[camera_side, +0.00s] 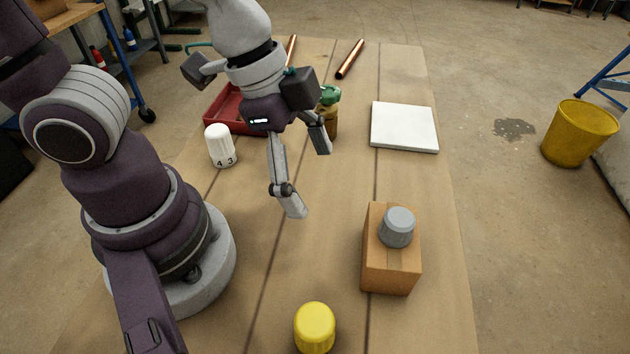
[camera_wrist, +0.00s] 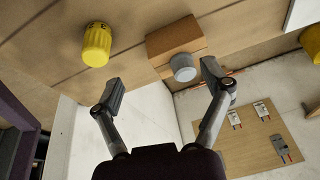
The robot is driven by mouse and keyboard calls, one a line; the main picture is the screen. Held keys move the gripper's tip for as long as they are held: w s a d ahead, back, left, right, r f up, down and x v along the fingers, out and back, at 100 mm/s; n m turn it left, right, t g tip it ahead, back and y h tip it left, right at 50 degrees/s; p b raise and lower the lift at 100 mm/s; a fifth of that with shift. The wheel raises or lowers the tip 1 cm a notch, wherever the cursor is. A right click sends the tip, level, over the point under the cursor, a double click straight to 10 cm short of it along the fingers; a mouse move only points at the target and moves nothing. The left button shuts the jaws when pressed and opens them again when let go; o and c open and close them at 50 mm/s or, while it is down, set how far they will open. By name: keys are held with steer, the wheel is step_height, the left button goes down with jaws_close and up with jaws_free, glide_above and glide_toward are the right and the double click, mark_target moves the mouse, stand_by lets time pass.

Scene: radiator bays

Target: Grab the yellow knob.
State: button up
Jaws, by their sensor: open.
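The yellow knob (camera_side: 315,327) stands on the wooden table near the front edge of the side view. It also shows at the upper left of the wrist view (camera_wrist: 97,44), beyond the left finger. My gripper (camera_side: 308,180) is open and empty above the middle of the table, well behind the knob in the side view. Its two spread fingers also show in the wrist view (camera_wrist: 162,84), with nothing between them touching either finger.
A grey knob (camera_side: 397,227) sits on a cardboard box (camera_side: 391,272) right of the yellow knob. A white knob (camera_side: 219,146), a red tray (camera_side: 216,114), a green-topped jar (camera_side: 331,110), a white slab (camera_side: 404,127) and copper pipes (camera_side: 350,59) lie farther back. The table's middle is clear.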

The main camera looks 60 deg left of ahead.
mark_target(308, 311)
steer(key=s+d+f+m+g, duration=0.1)
steer(key=s+d+m, duration=0.1)
steer(key=s+d+f+m+g, duration=0.1)
steer(key=d+f+m, duration=0.1)
steer(key=s+d+f+m, duration=0.2)
steer(key=m, duration=0.1)
steer(key=shift+s+d+g, duration=0.2)
steer(key=shift+s+g, duration=0.15)
steer(key=shift+g, duration=0.05)
steer(key=x, duration=0.4)
steer(key=shift+h, duration=0.3)
steer(key=shift+d+x, duration=0.15)
steer(key=shift+x, duration=1.4)
steer(key=shift+d+x, duration=0.15)
steer(key=shift+x, duration=1.35)
steer(key=shift+r, duration=0.15)
steer(key=c, duration=1.3)
